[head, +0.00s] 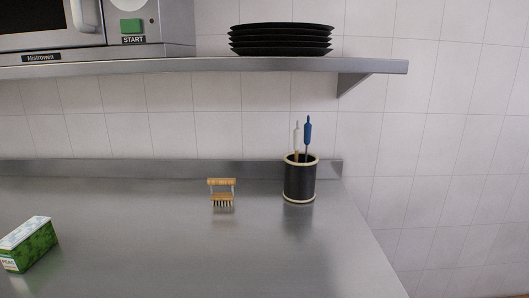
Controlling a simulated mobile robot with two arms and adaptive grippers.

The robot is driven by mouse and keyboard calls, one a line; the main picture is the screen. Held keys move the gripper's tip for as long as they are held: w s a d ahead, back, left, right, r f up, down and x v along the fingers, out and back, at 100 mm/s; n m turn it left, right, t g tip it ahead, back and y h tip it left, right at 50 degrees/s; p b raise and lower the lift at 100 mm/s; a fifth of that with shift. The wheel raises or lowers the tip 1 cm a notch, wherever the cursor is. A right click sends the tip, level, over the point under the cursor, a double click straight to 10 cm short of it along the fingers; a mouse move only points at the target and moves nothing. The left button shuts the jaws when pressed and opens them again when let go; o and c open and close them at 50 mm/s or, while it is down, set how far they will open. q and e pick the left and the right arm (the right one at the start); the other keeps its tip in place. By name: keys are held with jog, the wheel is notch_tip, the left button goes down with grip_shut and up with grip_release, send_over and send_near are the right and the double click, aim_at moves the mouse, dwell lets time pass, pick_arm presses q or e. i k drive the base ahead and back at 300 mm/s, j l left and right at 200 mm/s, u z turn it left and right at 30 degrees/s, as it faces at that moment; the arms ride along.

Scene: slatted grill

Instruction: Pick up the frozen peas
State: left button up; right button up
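The frozen peas are a green and white box (31,245) lying on the steel counter (150,245) at the far left in the head view. The box is turned at an angle, with a white top and a white end marked with lettering. Nothing touches it. Neither of my grippers shows in the head view.
A wooden-handled brush (222,192) stands mid-counter. A dark pot (300,180) with utensils stands right of it. Above, a steel shelf (200,67) carries a microwave (95,27) and stacked black plates (282,40). The front middle of the counter is clear.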

aim_at(21, 248)
jog(key=u, duration=1.5)
